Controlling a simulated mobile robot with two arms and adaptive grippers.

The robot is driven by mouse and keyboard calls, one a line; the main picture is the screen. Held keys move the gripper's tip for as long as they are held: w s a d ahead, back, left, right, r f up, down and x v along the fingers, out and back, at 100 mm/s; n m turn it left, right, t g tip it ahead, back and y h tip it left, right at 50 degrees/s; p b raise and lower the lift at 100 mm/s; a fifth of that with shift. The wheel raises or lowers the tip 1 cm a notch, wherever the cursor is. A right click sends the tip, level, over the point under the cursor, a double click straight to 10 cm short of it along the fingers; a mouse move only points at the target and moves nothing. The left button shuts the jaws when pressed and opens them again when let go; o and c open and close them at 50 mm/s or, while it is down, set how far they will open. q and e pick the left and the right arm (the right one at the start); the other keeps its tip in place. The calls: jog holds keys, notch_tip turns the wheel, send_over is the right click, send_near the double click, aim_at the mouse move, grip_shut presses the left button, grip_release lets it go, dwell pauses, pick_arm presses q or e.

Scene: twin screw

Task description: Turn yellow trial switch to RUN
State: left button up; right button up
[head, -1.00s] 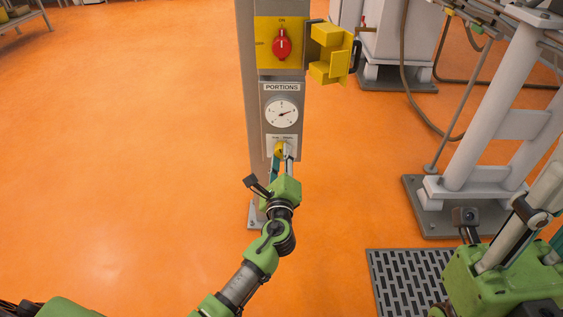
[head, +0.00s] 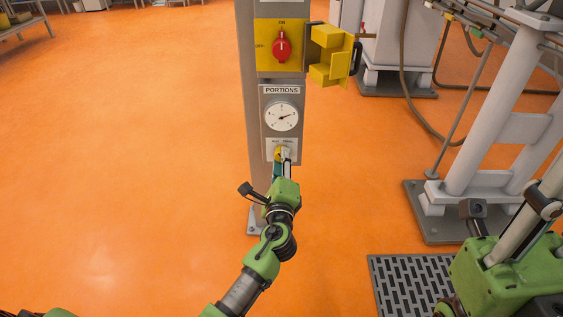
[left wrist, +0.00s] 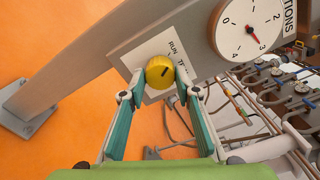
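The yellow switch (head: 278,154) sits on a white plate low on the grey post, under the PORTIONS dial (head: 282,116). In the left wrist view the yellow knob (left wrist: 159,72) has a dark pointer mark slanting to the upper right, near the labels RUN and a partly hidden TR… word. My left gripper (head: 283,165) is at the knob. Its two fingers (left wrist: 160,95) are apart, with the knob between and just beyond the tips; I cannot tell whether they touch it. My right gripper (head: 540,215) is at the right edge, partly cut off, its opening unclear.
A red rotary switch (head: 282,47) on a yellow plate is above the dial, with an open yellow cover (head: 331,55) to its right. White machine legs (head: 500,115) stand at right. A dark floor grate (head: 412,283) lies below.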

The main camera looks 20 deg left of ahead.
pick_arm(q)
jog(key=shift+o, duration=1.3)
jog(key=shift+f, duration=0.1)
jog(key=shift+s, duration=0.1)
jog(key=v, duration=1.2)
jog(key=shift+d, duration=0.1)
